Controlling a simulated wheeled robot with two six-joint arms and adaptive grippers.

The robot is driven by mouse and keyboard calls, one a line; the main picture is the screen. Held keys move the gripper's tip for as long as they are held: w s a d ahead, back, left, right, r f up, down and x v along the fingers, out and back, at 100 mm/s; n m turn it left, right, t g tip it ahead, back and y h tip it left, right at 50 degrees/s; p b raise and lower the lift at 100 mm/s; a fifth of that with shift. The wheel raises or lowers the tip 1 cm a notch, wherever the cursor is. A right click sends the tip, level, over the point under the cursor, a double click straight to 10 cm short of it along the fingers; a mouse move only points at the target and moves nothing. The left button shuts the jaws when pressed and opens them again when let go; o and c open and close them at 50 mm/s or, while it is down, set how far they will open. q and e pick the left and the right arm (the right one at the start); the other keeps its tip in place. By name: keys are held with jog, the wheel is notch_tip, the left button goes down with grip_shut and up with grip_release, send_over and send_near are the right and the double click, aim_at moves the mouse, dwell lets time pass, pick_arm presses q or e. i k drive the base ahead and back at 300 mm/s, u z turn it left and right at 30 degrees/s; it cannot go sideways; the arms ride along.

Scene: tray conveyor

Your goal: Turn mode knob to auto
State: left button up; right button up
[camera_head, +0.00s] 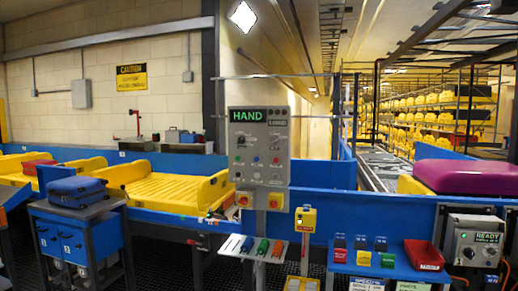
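A grey control panel (259,146) stands on a post near the middle of the camera_head view. A green lit sign (247,116) at its top reads HAND. Neither of my grippers is in view.
A yellow tray (168,189) lies on the blue conveyor at left. A blue suitcase (76,190) rests on a cart in front. A small shelf (250,248) with coloured items juts below the panel.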

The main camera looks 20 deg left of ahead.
aim_at(274, 141)
jog(key=z, duration=0.2)
jog(key=i, duration=2.65)
